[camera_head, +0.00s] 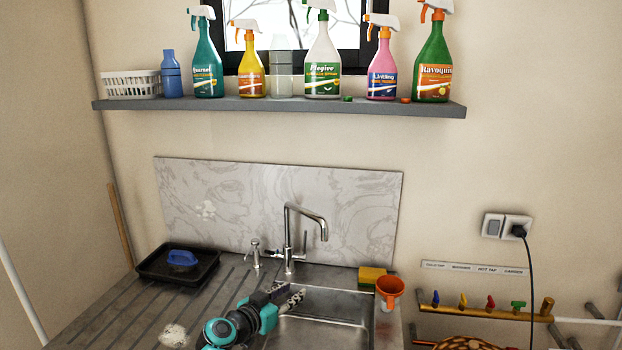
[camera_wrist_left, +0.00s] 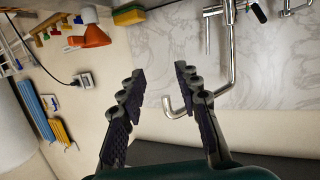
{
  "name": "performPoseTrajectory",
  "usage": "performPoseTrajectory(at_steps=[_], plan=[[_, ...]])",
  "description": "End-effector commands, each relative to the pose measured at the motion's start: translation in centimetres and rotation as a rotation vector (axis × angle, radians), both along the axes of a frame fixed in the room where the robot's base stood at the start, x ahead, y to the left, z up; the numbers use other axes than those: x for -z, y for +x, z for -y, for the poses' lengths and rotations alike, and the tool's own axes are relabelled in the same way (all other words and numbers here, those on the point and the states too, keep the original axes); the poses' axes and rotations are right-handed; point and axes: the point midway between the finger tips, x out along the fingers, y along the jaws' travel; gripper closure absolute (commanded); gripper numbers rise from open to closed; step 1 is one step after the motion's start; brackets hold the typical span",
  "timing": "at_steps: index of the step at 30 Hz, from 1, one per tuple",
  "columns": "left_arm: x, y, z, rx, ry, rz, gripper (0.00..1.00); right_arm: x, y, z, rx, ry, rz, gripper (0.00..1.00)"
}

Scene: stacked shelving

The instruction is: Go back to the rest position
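My left gripper (camera_head: 288,292) is over the left edge of the sink, with its teal and black arm coming up from the bottom of the head view. In the left wrist view its two dark fingers (camera_wrist_left: 160,72) stand well apart with nothing between them. The gripper is open and empty. My right gripper does not show in either view.
The sink (camera_head: 325,325) has a chrome tap (camera_head: 310,215) behind it. A sponge (camera_head: 371,276) and an orange funnel (camera_head: 390,288) stand at its right. A black tray (camera_head: 160,278) with a blue brush (camera_head: 182,258) sits left. Spray bottles (camera_head: 323,60) line the shelf (camera_head: 280,106) above.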

Motion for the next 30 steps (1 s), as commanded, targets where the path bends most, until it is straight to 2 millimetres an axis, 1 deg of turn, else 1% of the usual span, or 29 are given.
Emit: performPoseTrajectory(at_steps=[1, 5, 6, 8, 9, 11, 12, 14, 15, 18, 21, 24, 30], plan=[[-0.3, -2.4, -0.1, 0.000, 0.015, -0.051, 0.67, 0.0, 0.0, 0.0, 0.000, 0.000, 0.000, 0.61], [0.1, -8.3, -0.9, -0.029, 0.054, -0.203, 0.67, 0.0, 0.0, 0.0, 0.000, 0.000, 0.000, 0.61], [0.5, -10.2, -1.4, -0.047, 0.069, -0.250, 0.67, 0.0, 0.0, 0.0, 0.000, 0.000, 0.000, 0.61], [1.2, -13.1, -2.2, -0.080, 0.089, -0.320, 0.67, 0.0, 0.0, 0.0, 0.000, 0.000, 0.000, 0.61], [1.8, -15.1, -2.9, -0.108, 0.103, -0.365, 0.67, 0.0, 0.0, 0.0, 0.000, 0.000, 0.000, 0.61], [2.7, -18.0, -4.1, -0.156, 0.125, -0.430, 0.67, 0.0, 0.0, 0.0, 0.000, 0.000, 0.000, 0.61], [3.4, -19.8, -5.0, -0.193, 0.140, -0.470, 0.67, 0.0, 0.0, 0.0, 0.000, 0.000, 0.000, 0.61], [4.4, -22.5, -6.4, -0.253, 0.159, -0.525, 0.67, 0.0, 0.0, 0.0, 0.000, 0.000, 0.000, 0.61], [5.1, -24.2, -7.3, -0.294, 0.173, -0.557, 0.67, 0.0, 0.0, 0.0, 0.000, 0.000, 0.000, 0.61], [6.6, -27.5, -9.5, -0.390, 0.198, -0.616, 0.67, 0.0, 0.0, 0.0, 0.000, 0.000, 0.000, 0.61], [7.6, -29.7, -11.1, -0.463, 0.215, -0.651, 0.67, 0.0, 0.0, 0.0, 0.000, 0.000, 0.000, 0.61], [8.1, -30.8, -12.0, -0.506, 0.222, -0.666, 0.67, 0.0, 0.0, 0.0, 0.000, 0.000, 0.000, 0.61], [8.2, -31.1, -12.3, -0.520, 0.224, -0.671, 0.67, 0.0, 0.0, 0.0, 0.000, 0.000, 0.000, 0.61]])
